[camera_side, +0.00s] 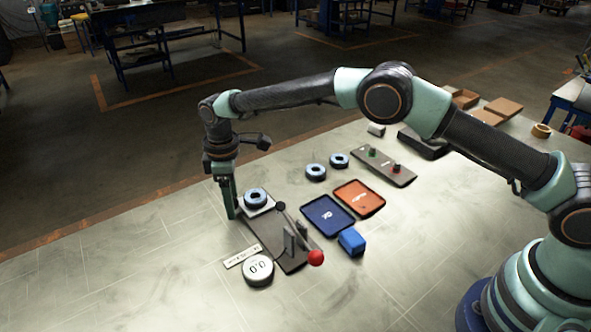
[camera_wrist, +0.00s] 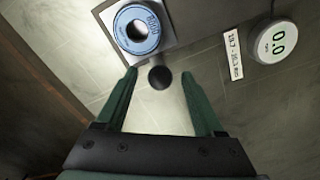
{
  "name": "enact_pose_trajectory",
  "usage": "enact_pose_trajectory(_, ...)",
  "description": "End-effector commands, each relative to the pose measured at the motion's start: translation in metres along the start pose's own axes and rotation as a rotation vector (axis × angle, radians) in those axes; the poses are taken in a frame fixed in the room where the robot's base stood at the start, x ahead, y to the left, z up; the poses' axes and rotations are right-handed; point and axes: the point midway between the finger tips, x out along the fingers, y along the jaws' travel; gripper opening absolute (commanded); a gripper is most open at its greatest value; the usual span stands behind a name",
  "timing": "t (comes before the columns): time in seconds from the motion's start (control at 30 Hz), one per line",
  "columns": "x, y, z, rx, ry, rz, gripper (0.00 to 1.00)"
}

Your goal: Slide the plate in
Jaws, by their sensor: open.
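A light grey square plate (camera_side: 262,211) with a blue ringed flap disc (camera_side: 256,195) on it sits at the far end of a dark fixture base (camera_side: 272,235). In the wrist view the plate (camera_wrist: 174,38) and disc (camera_wrist: 152,42) are at the top. A black round knob (camera_wrist: 160,78) shows just beyond the plate's near edge. My gripper (camera_side: 232,214) points down beside the plate's left side. In the wrist view my gripper (camera_wrist: 159,74) is open, with a finger on each side of the knob and gaps to both.
Blue (camera_side: 327,215) and orange (camera_side: 359,198) trays, a blue block (camera_side: 351,241) and two more discs (camera_side: 316,172) are to the right.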

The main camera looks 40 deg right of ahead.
Motion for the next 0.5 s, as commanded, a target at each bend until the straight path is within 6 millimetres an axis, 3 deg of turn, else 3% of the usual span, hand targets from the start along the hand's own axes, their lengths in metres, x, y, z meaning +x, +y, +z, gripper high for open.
enact_pose_trajectory(0.17,0.0,0.0001,-0.0001,0.0,0.0,0.0,0.7)
enact_pose_trajectory(0.33,-0.0001,0.0001,-0.0001,0.0,0.0,0.0,0.09)
enact_pose_trajectory(0.5,-0.0004,-0.0004,0.0002,0.0,0.0,0.0,0.09)
